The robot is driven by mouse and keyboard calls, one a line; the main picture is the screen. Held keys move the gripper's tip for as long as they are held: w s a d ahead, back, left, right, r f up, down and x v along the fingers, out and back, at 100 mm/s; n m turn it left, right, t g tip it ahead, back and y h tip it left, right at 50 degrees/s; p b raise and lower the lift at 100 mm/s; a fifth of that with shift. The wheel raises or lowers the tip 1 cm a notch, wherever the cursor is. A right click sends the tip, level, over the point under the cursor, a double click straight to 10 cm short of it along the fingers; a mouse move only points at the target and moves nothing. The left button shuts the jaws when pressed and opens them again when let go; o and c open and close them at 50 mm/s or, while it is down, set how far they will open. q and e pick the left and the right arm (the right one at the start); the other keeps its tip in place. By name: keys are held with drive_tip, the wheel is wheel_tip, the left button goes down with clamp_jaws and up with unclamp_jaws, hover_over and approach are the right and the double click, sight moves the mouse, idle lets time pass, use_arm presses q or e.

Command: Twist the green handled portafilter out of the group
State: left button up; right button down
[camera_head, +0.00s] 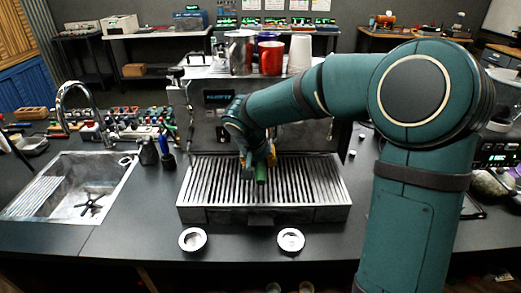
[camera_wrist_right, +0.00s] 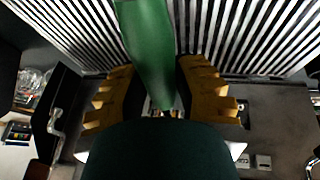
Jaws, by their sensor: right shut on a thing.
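The green portafilter handle (camera_head: 261,175) points out toward me over the drip tray of the espresso machine (camera_head: 215,122). My right gripper (camera_head: 258,165) is at the handle, in front of the machine. In the right wrist view the green handle (camera_wrist_right: 148,50) runs between the two yellow-padded fingers (camera_wrist_right: 155,95), which are shut on it. The portafilter's head and the group are hidden behind my gripper and arm. My left gripper is in neither view.
The slatted drip tray (camera_head: 325,190) lies below the handle. A red mug (camera_head: 270,58), a metal pitcher (camera_head: 240,52) and white cups (camera_head: 300,52) stand on the machine. A sink (camera_head: 75,185) is at left.

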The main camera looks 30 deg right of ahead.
drive_tip(key=shift+s+a+f+b, duration=0.15)
drive_tip(key=shift+s+f+b, duration=0.05)
drive_tip(key=shift+b, duration=0.15)
idle(0.4)
drive_tip(key=shift+a, duration=0.1)
drive_tip(key=shift+w+a+f+m+b, duration=0.1)
drive_tip(key=shift+a+m+b, duration=0.05)
drive_tip(key=shift+m+b, duration=0.2)
drive_tip(key=shift+w+a+m+g+b, duration=0.2)
drive_tip(key=shift+a+m+g+b, duration=0.15)
drive_tip(key=shift+m, duration=0.1)
drive_tip(key=shift+w, duration=0.1)
drive_tip(key=shift+w+a+r+m+g+h, duration=0.15)
drive_tip(key=shift+w+a+m+g, duration=0.05)
drive_tip(key=shift+w+m, duration=0.2)
drive_tip(key=shift+w+a+r+m+g+h, duration=0.15)
drive_tip(key=shift+w+a+m, duration=0.1)
drive_tip(key=shift+m, duration=0.25)
